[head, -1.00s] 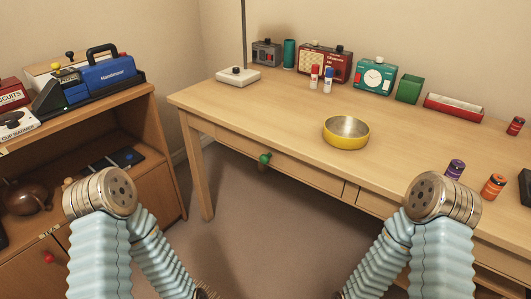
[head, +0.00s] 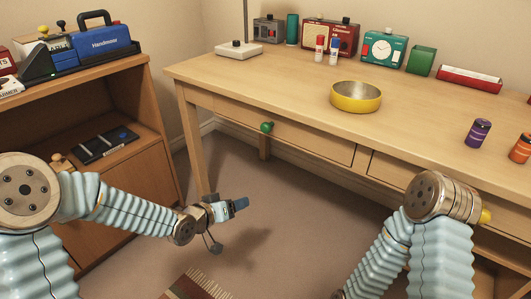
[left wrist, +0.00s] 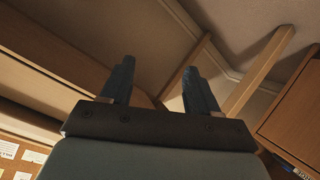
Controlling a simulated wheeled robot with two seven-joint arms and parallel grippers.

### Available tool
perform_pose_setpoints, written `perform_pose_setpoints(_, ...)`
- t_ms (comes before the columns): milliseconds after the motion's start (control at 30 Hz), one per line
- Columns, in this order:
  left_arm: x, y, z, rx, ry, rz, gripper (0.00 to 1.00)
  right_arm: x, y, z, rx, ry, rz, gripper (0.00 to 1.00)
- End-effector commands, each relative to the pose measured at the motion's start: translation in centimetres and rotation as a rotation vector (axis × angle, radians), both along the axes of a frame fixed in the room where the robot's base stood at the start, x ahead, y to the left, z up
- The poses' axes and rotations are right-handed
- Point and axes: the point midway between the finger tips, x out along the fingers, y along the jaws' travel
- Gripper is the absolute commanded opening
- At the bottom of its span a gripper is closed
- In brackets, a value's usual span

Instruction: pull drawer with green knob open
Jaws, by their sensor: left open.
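The drawer (head: 315,147) is a shallow wooden front under the left part of the desktop, and it looks shut. Its round green knob (head: 267,127) sticks out from the front. My left gripper (head: 238,204) is open and empty, below the knob and a little to its left, apart from it in front of the desk. In the left wrist view both dark fingers (left wrist: 158,82) are spread with nothing between them, and I cannot make out the green knob there. My right gripper is not in view; only my right arm shows.
The wooden desk (head: 220,74) carries a yellow bowl (head: 356,104) near its front edge. A second drawer (head: 392,174) lies to the right, with a yellow knob (head: 486,216) beyond my right arm. A wooden cabinet (head: 130,210) stands at the left. Floor between is open, with a rug (head: 196,285).

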Motion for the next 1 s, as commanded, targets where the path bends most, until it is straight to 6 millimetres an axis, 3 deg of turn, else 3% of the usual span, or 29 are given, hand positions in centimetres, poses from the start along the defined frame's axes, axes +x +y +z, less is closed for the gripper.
perform_pose_setpoints(33,1.6,0.0,2.0,-0.015,-0.134,-0.014,0.6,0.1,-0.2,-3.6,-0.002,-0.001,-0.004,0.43)
perform_pose_setpoints(100,2.6,-0.3,6.9,-0.032,-0.287,-0.044,0.6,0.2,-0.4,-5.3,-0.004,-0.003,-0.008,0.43)
perform_pose_setpoints(200,2.5,-0.7,12.5,-0.044,-0.444,-0.085,0.6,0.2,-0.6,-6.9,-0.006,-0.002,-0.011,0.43)
perform_pose_setpoints(300,2.1,-1.0,15.6,-0.049,-0.527,-0.109,0.6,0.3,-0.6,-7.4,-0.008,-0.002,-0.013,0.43)
perform_pose_setpoints(467,2.7,-1.8,16.9,-0.052,-0.554,-0.121,0.6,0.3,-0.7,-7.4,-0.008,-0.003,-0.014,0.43)
perform_pose_setpoints(1000,11.5,-8.4,16.8,-0.05,-0.548,-0.119,0.6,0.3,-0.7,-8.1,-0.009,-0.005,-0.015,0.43)
